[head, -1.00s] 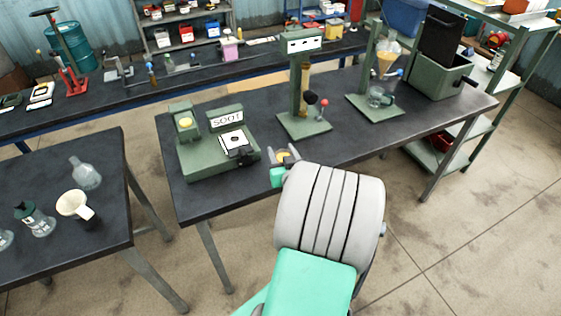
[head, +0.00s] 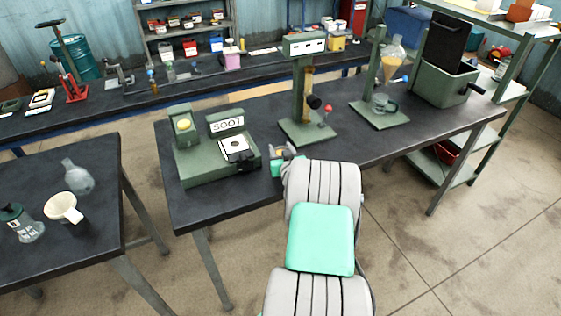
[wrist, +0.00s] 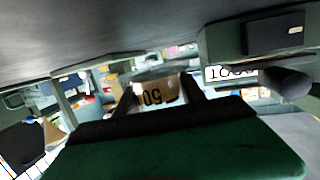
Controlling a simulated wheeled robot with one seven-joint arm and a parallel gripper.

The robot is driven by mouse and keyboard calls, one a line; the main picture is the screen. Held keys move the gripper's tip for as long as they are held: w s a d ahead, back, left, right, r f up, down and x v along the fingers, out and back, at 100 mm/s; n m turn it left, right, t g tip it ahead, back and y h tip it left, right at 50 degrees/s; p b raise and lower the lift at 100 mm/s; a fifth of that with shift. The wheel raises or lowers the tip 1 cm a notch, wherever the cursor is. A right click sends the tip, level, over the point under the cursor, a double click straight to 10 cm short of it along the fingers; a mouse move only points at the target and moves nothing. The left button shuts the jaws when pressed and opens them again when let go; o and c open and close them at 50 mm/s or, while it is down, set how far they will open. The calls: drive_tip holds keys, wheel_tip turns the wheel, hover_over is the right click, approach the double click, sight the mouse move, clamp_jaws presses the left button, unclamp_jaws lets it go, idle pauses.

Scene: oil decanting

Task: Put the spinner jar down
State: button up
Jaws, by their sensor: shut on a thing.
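The spinner jar (wrist: 152,95) is a small tan-brown jar with a dark number on its label. It sits between the two dark fingers of my gripper (wrist: 158,98) in the wrist view, which is upside down. In the head view, my gripper (head: 284,153) is at the bench's near edge, just right of the green SOOT station (head: 205,165). My wrist covers most of the jar there. The gripper is shut on the jar. The jar is close to the bench top (head: 215,205); I cannot tell whether it touches.
A green stand (head: 303,125) with a red-knobbed lever is behind the gripper. A funnel stand (head: 380,115) and green box (head: 445,80) are farther right. A side table (head: 95,220) at left holds glassware. The bench front left of the gripper is clear.

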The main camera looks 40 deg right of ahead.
drive_tip(key=shift+w+f+b, duration=0.1)
drive_tip(key=shift+f+b, duration=0.4)
drive_tip(key=shift+f, duration=0.95)
drive_tip(key=shift+f+b, duration=0.25)
drive_tip(key=shift+b, duration=0.05)
drive_tip(key=o, duration=1.5)
drive_tip(key=shift+r+p, duration=0.15)
drive_tip(key=shift+p, duration=0.3)
